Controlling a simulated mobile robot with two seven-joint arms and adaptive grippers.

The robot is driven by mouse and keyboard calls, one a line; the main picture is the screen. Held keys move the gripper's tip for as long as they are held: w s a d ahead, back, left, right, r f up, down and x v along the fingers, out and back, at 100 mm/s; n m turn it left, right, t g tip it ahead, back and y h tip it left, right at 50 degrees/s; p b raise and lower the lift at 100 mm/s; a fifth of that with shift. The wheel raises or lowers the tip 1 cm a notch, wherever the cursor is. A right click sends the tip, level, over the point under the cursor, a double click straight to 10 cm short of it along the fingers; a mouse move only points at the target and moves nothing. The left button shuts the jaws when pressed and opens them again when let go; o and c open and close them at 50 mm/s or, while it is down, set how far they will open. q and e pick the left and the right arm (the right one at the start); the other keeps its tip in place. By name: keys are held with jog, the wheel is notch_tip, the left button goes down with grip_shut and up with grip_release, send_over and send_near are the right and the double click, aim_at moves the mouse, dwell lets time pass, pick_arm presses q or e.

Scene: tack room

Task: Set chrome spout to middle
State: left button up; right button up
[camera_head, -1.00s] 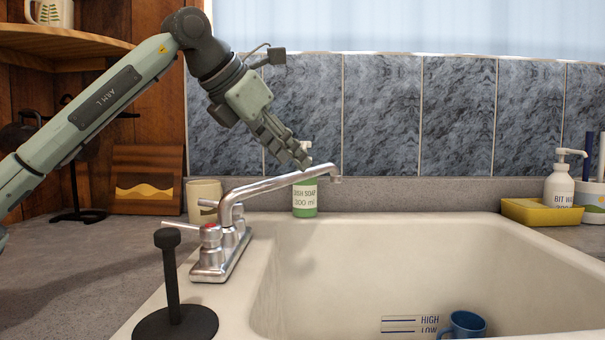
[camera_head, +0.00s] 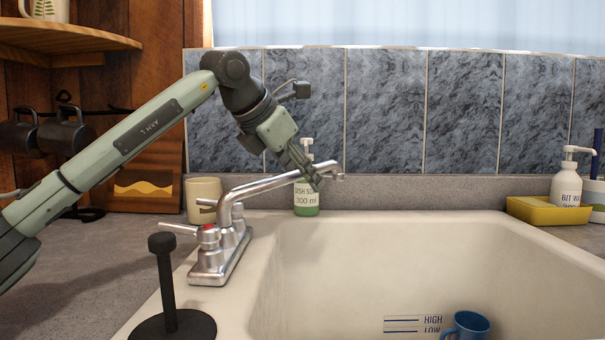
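The chrome spout (camera_head: 262,187) rises from its base (camera_head: 220,255) on the sink's left rim and points to the right and slightly away, its tip over the back part of the basin. My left gripper (camera_head: 316,180) comes down from the upper left, its fingers at the spout close to the tip. I cannot tell whether the fingers touch the spout or are open or shut. The sink (camera_head: 400,255) is cream and fills the lower right. My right gripper does not show.
A green dish soap bottle (camera_head: 306,200) stands behind the spout. A beige mug (camera_head: 203,198) is behind the faucet. A black stand (camera_head: 170,290) is at the front left. A blue mug (camera_head: 467,324) sits in the basin. A yellow tray (camera_head: 545,212) is at the back right.

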pick_arm(q)
grip_shut()
